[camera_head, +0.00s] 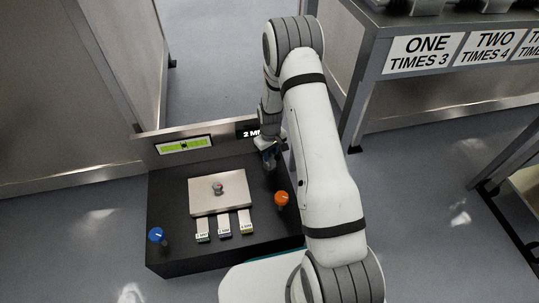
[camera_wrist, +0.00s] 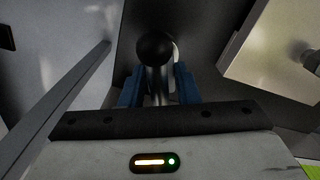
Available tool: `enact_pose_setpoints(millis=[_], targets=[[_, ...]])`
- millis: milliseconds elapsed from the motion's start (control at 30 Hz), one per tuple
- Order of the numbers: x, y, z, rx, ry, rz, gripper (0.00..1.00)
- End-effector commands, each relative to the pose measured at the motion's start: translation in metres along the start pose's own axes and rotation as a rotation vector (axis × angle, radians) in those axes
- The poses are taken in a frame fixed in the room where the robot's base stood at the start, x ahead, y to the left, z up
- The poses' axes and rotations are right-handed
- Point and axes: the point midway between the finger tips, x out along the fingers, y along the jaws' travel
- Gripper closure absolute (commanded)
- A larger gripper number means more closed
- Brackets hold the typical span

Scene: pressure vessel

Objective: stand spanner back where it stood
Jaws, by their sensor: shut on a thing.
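My gripper (camera_head: 268,152) is over the back right part of a black box-shaped bench (camera_head: 170,245), close to its upright back panel. In the wrist view my gripper (camera_wrist: 158,88) has its blue fingers shut on the spanner (camera_wrist: 156,50), which shows as a dark round knob end with a grey shaft below it. The spanner's lower end and the place where it stands cannot be made out. In the head view my arm and gripper hide most of it.
A metal plate (camera_head: 205,195) with a small knob lies on the bench, with several labelled tabs in front. A blue knob (camera_head: 156,235) stands at the front left and an orange knob (camera_head: 281,198) at the right. A level gauge (camera_head: 183,145) is on the back panel. A shelf (camera_head: 385,40) stands at the right.

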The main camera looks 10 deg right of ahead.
Motion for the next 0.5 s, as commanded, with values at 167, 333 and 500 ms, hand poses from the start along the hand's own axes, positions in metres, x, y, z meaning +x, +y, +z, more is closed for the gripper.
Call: enact_pose_setpoints(millis=[167, 333, 500], targets=[[-0.0025, 0.0002, -0.0013, 0.0, 0.003, 0.001, 1.0], [0.0009, -0.0003, -0.0007, -0.001, 0.001, 0.0, 0.68], [0.0007, -0.0005, -0.0007, -0.001, 0.001, 0.0, 0.54]])
